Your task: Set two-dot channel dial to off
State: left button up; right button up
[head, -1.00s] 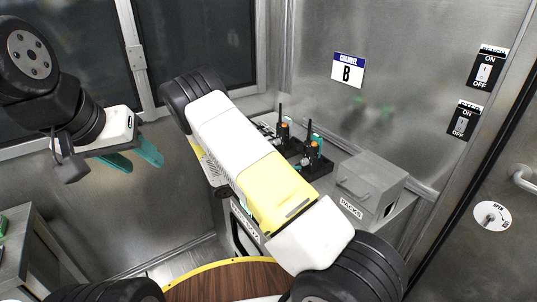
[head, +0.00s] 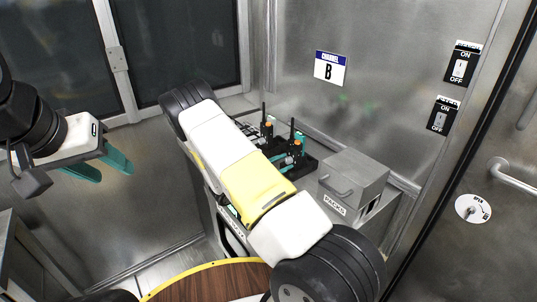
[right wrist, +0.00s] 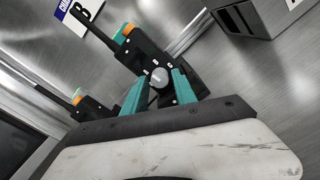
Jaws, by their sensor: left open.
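Two black radios with antennas and orange knobs stand on the back bench: a left one (head: 267,130) and a right one (head: 296,146). In the right wrist view, a near radio (right wrist: 145,52) shows a round grey dial (right wrist: 160,77) on its face. My right gripper (right wrist: 160,84) is open, its teal fingers on either side of that dial with gaps; contact is not clear. Another radio (right wrist: 92,108) stands to the left there. I cannot read the dot marks or the dial setting. My left gripper (head: 106,166) is open and empty, far left of the bench.
A grey box labelled PACKS (head: 352,180) stands right of the radios. A channel B sign (head: 331,67) and two ON/OFF switches (head: 459,68) (head: 441,119) are on the wall. A door (head: 470,170) with a handle is at right. A round wooden top (head: 205,283) is in front.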

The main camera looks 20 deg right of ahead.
grip_shut()
jog(key=shift+n, duration=0.3)
jog(key=n, duration=1.2)
jog(key=shift+n, duration=2.1)
